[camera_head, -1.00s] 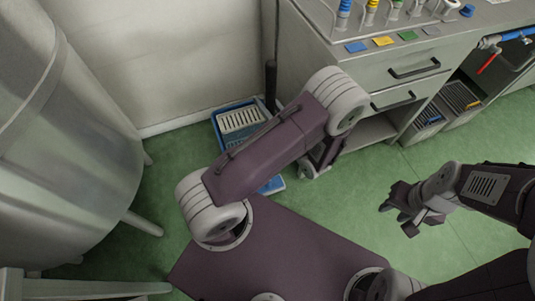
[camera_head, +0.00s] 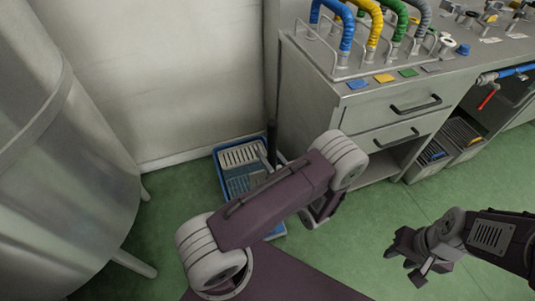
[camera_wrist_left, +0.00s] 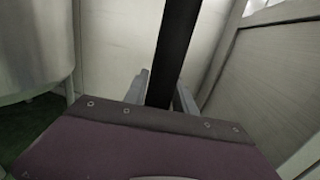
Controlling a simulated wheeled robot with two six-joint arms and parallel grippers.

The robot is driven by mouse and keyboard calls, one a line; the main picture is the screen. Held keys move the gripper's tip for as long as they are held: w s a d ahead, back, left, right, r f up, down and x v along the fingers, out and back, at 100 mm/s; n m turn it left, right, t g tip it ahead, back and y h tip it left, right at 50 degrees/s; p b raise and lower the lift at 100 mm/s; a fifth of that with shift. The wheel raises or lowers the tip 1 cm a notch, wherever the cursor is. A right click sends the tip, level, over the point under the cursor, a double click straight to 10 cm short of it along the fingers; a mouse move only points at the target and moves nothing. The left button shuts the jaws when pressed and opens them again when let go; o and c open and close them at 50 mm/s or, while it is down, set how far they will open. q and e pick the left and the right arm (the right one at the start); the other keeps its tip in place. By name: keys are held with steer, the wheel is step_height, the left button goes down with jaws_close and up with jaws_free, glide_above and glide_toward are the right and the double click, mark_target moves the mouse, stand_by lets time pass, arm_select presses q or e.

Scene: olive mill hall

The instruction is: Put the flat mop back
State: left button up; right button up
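The flat mop's dark handle (camera_wrist_left: 172,55) rises upright between my left gripper's two fingers (camera_wrist_left: 165,95) in the left wrist view. The fingers sit close against both its sides and appear shut on it. In the head view the handle (camera_head: 271,137) shows just beyond my left gripper (camera_head: 268,158), at the cabinet's left corner. A blue tub (camera_head: 217,160) with a pale slotted insert stands on the floor there. My forearm hides most of the mop's lower end; a blue edge (camera_head: 278,231) shows below it. My right gripper (camera_head: 408,257) is open and empty over the floor.
A grey drawer cabinet (camera_head: 375,125) with colored hoses on top stands right of the tub. A large steel tank (camera_head: 65,160) on legs stands at the left. The pale wall (camera_head: 160,80) is behind. Green floor is free at the right (camera_head: 375,205).

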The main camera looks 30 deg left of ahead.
arm_select(q)
steer(key=shift+o, duration=0.9)
steer(key=shift+r, duration=0.1)
